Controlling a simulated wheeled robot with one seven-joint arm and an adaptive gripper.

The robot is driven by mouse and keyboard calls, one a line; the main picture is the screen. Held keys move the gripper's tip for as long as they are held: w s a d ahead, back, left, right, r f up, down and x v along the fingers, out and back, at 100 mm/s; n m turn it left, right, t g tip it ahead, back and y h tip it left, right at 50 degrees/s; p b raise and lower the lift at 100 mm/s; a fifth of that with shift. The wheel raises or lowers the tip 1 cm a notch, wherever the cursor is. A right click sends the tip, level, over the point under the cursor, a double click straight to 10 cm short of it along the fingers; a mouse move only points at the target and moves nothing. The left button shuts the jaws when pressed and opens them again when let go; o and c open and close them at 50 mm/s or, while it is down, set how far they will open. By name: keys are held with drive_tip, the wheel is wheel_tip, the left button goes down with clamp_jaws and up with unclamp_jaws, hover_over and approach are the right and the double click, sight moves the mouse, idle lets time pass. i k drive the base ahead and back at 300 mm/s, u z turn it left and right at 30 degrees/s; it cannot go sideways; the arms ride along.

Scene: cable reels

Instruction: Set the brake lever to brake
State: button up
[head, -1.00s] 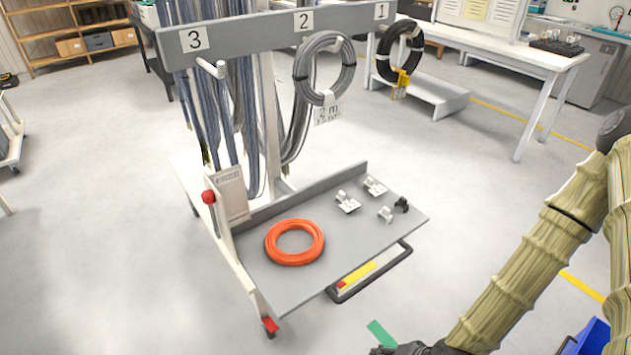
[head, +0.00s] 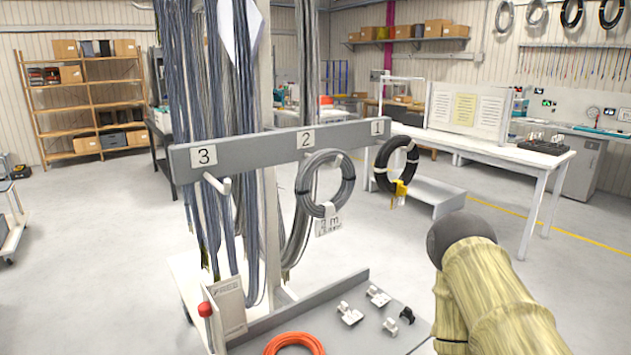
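The cable cart shows in the head view, with its grey board (head: 250,153) marked 3, 2 and 1. I cannot tell whether this knob belongs to the brake lever. The cart's lower front is below the picture, so no brake marking shows. My arm (head: 480,270) rises at the right, apart from the cart. My gripper is out of the picture.
The cart's shelf (head: 265,325) bears an orange coil (head: 294,345) and several small clips. A grey coil (head: 325,184) and a black coil (head: 396,165) hang from the board. A white table (head: 500,152) stands at the back right.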

sight(204, 308)
drive_tip(key=k, duration=0.5)
drive_tip(key=z, duration=1.05)
drive_tip(key=i, duration=0.85)
drive_tip(key=u, duration=1.75)
